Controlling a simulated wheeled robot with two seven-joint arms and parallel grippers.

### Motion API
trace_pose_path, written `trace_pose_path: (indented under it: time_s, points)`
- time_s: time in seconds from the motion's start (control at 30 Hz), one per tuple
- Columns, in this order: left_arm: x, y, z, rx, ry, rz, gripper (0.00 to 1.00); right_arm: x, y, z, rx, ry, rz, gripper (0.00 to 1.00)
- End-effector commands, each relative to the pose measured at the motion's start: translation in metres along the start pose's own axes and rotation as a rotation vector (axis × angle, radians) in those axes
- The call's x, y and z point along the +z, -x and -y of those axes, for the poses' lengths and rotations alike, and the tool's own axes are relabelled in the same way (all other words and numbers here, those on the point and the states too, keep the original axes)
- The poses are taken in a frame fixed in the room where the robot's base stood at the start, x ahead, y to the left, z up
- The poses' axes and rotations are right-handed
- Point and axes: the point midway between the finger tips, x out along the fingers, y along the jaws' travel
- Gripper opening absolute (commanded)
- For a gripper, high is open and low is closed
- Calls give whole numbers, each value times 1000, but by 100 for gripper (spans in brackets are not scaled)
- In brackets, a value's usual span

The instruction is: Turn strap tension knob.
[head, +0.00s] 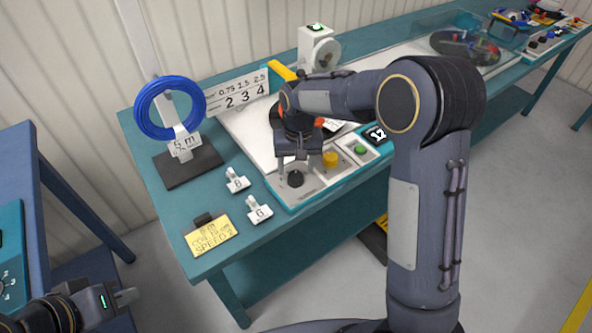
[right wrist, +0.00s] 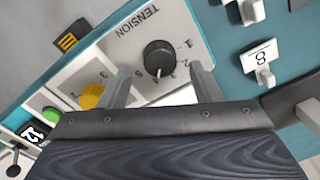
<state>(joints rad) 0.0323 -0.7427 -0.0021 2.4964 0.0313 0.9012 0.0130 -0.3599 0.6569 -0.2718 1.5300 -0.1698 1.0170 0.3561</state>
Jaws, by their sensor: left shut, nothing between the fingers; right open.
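The strap tension knob (head: 295,179) is a small black dial on the pale control panel (head: 318,196) at the front edge of the teal bench. In the right wrist view the knob (right wrist: 159,58) sits by the word TENSION, with numbers around it and a white pointer line. My right gripper (right wrist: 160,80) is open, its two fingers on either side of the knob's near side, apart from it. In the head view the right gripper (head: 298,158) hangs just above the knob. My left gripper (head: 128,296) is shut and empty at the lower left, away from the bench.
A yellow knob (head: 330,159) and a green button (head: 360,150) sit right of the tension knob. A blue cable coil (head: 170,108) stands on a black base. Small numbered white holders (head: 259,210) and a yellow note (head: 211,235) occupy the bench's left front.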

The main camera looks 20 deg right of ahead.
Motion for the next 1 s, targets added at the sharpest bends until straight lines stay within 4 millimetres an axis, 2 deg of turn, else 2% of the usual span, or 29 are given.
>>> trace_pose_path:
  time_s: [0.1,0.3,0.87,1.0]
  points:
    - [0,0,0,0,0,0,0,-1,22,0,-2,0,-5,58]
    - [0,0,0,0,0,0,0,0,46,0,-1,1,-2,58]
    - [0,0,0,0,0,0,0,0,50,0,-1,-1,-1,58]
    - [0,0,0,0,0,0,0,11,63,-12,-38,-11,-12,58]
